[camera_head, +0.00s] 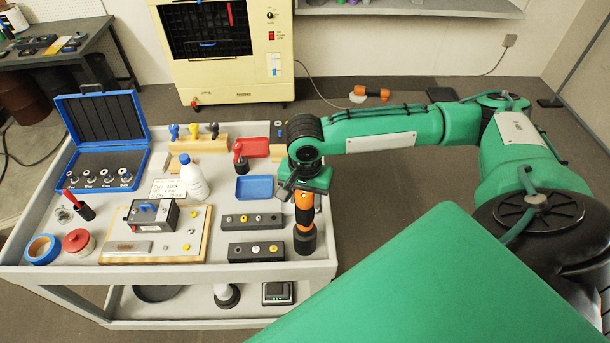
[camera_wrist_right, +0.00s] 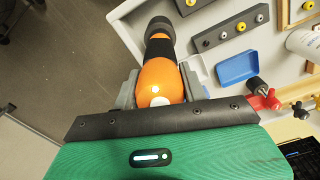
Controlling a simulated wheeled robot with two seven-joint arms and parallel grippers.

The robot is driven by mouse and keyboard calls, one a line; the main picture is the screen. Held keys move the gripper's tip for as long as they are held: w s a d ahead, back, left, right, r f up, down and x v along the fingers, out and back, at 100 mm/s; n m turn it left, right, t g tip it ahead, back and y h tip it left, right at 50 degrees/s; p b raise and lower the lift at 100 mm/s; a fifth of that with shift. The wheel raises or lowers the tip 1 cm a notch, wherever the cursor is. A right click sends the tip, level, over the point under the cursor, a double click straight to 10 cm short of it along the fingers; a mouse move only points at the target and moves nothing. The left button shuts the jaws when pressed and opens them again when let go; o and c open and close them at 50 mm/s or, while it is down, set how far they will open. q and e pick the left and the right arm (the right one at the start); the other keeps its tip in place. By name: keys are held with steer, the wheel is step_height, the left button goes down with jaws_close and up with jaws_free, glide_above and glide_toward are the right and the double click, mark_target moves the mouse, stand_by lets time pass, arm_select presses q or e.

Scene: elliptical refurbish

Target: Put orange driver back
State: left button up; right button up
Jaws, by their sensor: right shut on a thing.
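The orange driver (camera_head: 304,217) has an orange body and a black end. It is upright at the right edge of the cart top (camera_head: 222,188), black end down; I cannot tell whether that end touches the cart. My right gripper (camera_head: 304,190) is shut on its upper orange part. In the right wrist view the driver (camera_wrist_right: 160,78) sits between the fingers of the right gripper (camera_wrist_right: 158,88), its black end pointing away. A wooden rack (camera_head: 199,146) with several small-handled tools stands at the cart's back. My left gripper is not in view.
Beside the driver are two dark blocks with knobs (camera_head: 256,250), a blue tray (camera_head: 255,188) and a red tray (camera_head: 255,148). A white bottle (camera_head: 193,177), open blue case (camera_head: 102,127) and wooden board (camera_head: 115,246) fill the left. Another orange tool (camera_head: 371,93) lies on the floor.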

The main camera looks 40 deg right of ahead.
steer(key=o, duration=1.5)
steer(key=shift+c, duration=0.2)
step_height(320, 180, up, 14)
steer(key=b, duration=0.2)
